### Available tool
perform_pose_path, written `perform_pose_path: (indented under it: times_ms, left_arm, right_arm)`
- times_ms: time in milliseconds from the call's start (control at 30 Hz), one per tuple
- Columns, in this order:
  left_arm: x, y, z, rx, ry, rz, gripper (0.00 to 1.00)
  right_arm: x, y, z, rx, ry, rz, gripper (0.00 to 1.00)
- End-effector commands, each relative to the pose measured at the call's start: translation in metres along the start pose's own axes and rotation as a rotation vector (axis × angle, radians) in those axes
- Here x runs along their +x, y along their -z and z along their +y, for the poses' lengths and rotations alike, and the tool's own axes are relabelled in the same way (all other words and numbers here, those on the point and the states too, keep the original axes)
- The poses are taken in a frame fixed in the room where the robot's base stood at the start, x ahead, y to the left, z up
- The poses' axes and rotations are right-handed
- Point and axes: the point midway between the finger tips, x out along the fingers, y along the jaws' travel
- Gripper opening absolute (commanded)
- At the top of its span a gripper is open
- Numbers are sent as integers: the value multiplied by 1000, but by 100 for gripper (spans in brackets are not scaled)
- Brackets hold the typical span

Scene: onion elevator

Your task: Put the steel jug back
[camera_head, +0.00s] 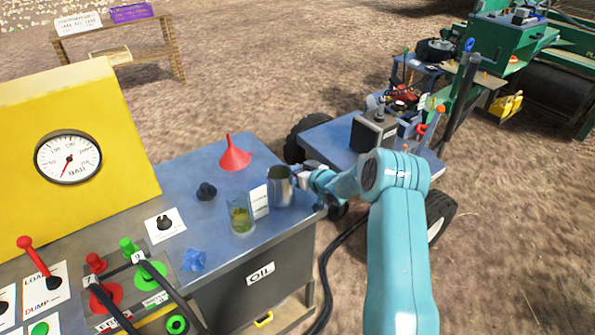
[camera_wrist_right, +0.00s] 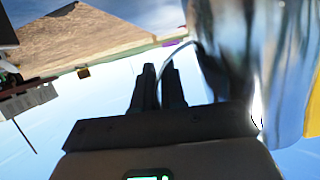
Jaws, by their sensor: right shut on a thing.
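The steel jug (camera_head: 280,188) is at the right end of the blue bench top (camera_head: 221,183), upright. I cannot tell whether its base touches the bench. My right gripper (camera_head: 301,175) reaches in from the right and is shut on the jug's handle. In the right wrist view the jug's shiny wall (camera_wrist_right: 285,50) fills the upper right, and its thin handle (camera_wrist_right: 178,47) runs to the closed fingertips (camera_wrist_right: 163,72). My left gripper is not in view.
A glass with yellowish liquid (camera_head: 241,214) and a white card (camera_head: 259,202) stand close left of the jug. A red funnel (camera_head: 234,156) and a dark knob (camera_head: 206,191) are behind. A blue cart (camera_head: 328,139) stands beyond. Levers and buttons fill the lower left.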

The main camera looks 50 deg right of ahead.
Motion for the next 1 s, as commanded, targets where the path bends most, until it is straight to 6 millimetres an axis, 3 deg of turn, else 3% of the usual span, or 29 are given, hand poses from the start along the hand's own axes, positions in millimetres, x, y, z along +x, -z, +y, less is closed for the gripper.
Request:
perform_pose_path:
  times_ms: [433, 500, 533, 867, 1000]
  left_arm:
    - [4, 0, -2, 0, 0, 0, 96]
    - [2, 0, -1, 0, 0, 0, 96]
    - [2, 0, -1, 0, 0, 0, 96]
    - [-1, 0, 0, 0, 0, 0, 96]
    - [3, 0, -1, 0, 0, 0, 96]
  right_arm:
    - [3, -8, 1, -1, 0, 4, 0]
    - [3, -7, 0, -1, 0, 2, 30]
    - [3, -7, 0, -1, 0, 2, 36]
    - [1, -3, 0, -1, 0, 2, 36]
    - [-14, -5, 2, -1, -1, 1, 36]
